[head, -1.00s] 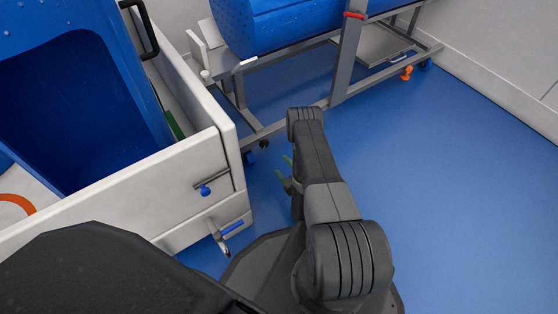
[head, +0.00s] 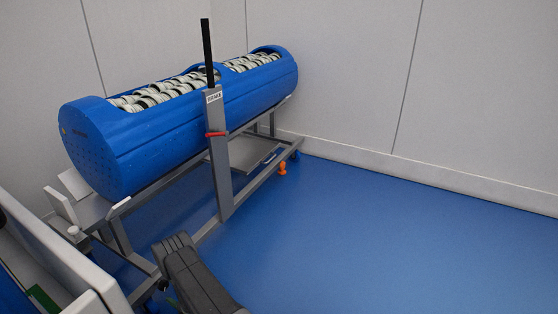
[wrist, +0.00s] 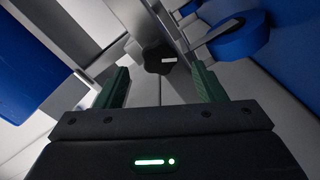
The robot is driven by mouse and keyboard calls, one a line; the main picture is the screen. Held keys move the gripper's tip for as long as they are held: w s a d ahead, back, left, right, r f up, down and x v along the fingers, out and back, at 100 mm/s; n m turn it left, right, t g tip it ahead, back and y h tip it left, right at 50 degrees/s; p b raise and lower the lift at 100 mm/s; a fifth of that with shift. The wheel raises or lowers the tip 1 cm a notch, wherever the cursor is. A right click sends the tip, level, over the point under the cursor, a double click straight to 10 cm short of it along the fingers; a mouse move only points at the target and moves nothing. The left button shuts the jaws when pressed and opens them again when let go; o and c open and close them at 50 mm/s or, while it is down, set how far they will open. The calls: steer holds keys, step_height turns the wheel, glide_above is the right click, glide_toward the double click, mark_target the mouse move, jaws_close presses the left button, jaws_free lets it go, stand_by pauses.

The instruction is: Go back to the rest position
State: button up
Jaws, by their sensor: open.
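My gripper (wrist: 158,85) shows in the wrist view with its two green fingers apart and nothing between them. Beyond the fingers are a dark knob (wrist: 158,58) and grey metal parts; I cannot tell how far they are. In the head view my arm reaches up from the bottom edge, left of the middle.
A blue tub (head: 150,150) filled with rows of pale round items lies on a grey metal frame (head: 219,180) against the wall. An orange caster part (head: 282,168) is at its foot. A white carrier (head: 65,255) stands at lower left. Blue floor (head: 390,240) at right is clear.

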mark_target(165, 286)
steer(key=b+x, duration=0.1)
steer(key=x, duration=0.3)
steer(key=shift+w+a, duration=0.1)
steer(key=shift+a, duration=0.05)
steer(key=p+v, duration=0.5)
steer(key=v, duration=0.9)
steer(key=b+x, duration=0.5)
steer(key=x, duration=0.8)
steer(key=shift+a+f, duration=0.1)
steer(key=shift+a, duration=0.05)
steer(key=shift+w+a, duration=0.2)
steer(key=shift+a, duration=0.1)
steer(key=m, duration=0.9)
steer(key=shift+d+r+m, duration=0.1)
steer(key=shift+r+m, duration=0.1)
steer(key=shift+m, duration=0.2)
steer(key=p+v, duration=0.3)
steer(key=v, duration=0.6)
steer(key=shift+d, duration=0.25)
